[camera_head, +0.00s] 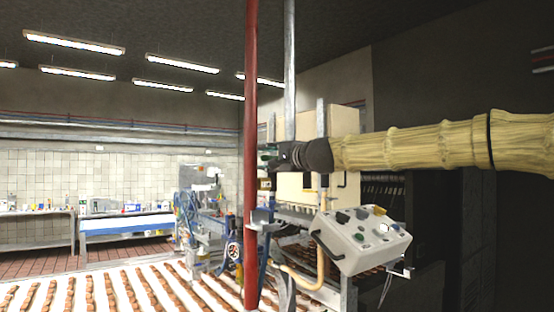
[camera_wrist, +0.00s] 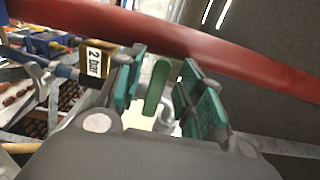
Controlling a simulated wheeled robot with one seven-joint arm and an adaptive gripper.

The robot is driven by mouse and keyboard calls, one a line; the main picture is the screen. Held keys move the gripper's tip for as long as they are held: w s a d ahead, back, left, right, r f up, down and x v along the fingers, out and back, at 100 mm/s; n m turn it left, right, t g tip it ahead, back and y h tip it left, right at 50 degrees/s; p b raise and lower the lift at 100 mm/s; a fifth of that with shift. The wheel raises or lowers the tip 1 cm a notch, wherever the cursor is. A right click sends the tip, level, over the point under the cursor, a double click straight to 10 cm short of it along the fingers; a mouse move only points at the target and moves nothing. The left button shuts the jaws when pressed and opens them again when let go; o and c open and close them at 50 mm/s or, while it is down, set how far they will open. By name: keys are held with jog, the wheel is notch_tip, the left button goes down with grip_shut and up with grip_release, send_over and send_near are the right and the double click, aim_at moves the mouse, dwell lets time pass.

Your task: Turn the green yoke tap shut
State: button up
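The green yoke tap handle (camera_wrist: 155,88) shows in the wrist view as an upright green bar between my gripper's two fingers. My gripper (camera_wrist: 166,90) is open, with a teal-padded finger on each side of the handle. A gap shows between the handle and each pad. A grey metal fitting (camera_wrist: 180,98) sits just right of the handle. In the head view my gripper (camera_head: 268,157) is at the end of my arm, beside the red pipe; the tap cannot be made out there.
A red pipe (camera_head: 250,150) runs upright close to my gripper and crosses the wrist view (camera_wrist: 200,48). A control box (camera_head: 362,240) with buttons stands below my arm. A conveyor (camera_head: 125,287) carries rows of brown pieces.

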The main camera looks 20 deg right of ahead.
jog(key=v, duration=1)
jog(key=shift+s+d, duration=0.3)
jog(key=shift+s+d, duration=0.15)
jog(key=shift+s, duration=0.4)
